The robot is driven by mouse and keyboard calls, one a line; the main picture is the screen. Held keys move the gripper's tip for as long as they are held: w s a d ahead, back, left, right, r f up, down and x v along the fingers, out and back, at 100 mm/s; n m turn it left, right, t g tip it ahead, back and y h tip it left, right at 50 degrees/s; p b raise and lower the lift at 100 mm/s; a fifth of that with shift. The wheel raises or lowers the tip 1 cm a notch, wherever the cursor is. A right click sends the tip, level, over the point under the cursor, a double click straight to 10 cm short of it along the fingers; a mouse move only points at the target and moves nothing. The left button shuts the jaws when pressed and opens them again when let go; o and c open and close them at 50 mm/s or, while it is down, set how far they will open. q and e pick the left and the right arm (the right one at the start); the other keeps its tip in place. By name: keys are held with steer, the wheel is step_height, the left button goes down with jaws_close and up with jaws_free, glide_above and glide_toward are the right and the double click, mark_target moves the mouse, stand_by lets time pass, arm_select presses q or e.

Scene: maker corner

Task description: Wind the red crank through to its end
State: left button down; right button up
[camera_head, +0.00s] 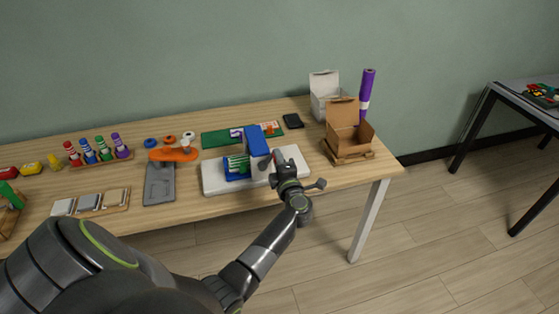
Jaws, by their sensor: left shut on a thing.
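The device has a blue upright block (257,144) and a green ribbed part (237,163). My left gripper (281,168) is at the right side of the blue block, shut on the crank. The gripper hides most of the crank, so its angle cannot be told. My right gripper does not show.
Behind the board lie a green mat (214,139) and a black phone-like item (293,121). An open cardboard box (349,136) stands to the right, with a white box (324,92) and purple roll (367,90) behind it.

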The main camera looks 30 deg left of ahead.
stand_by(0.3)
arm_select(q)
steer(key=c, duration=1.2)
jaws_free()
